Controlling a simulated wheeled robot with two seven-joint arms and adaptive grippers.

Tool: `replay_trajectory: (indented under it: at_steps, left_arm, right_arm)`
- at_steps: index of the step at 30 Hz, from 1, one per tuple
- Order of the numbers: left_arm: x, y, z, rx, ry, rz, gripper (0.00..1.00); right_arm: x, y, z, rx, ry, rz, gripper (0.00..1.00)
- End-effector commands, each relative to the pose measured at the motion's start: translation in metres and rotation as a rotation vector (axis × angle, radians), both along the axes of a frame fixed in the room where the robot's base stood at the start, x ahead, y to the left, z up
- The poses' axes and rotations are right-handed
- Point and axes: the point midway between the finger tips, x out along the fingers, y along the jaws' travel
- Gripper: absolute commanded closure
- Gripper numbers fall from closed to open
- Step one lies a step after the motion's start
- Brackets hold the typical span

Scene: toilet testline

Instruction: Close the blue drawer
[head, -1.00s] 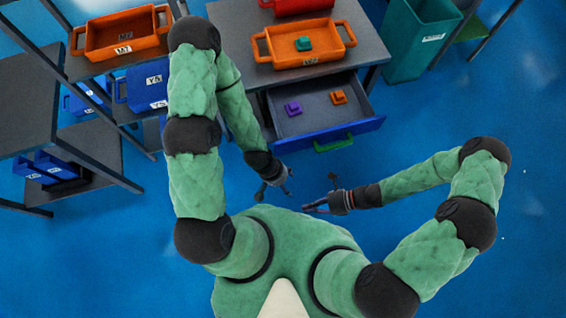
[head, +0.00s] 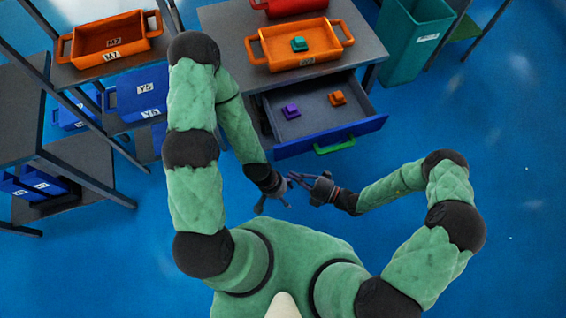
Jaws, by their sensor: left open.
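The blue drawer (head: 368,127) is pulled out from under the grey table at the upper middle of the head view. Its front has a green handle (head: 334,147). A purple block (head: 291,112) and an orange block (head: 337,98) lie inside it. My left gripper (head: 273,205) is open and empty, below and left of the drawer front, apart from it. My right gripper (head: 293,180) is below the handle, apart from it, pointing left close beside the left gripper. Its fingers overlap in the view, so its opening is unclear.
The grey table (head: 222,22) carries an orange tray (head: 276,66) with a teal block and a red tray (head: 296,8). Shelves with blue bins (head: 138,92) and an orange tray (head: 72,46) stand left. A teal bin (head: 398,50) stands right. The floor right of the drawer is clear.

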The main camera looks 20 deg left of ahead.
Motion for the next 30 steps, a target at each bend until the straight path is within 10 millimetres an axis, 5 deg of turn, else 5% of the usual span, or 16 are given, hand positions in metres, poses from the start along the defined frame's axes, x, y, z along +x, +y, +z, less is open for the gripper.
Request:
replay_trajectory:
  at_steps: [12,30]
  left_arm:
    - [0.0,0.0,-0.014,0.0,0.0,0.0,0.3]
    - [0.0,0.0,-0.016,0.0,0.0,0.0,0.3]
  right_arm:
    - [0.027,0.049,-0.002,-0.002,-0.004,0.002,1.0]
    - [0.038,0.056,0.0,-0.001,-0.002,0.001,1.0]
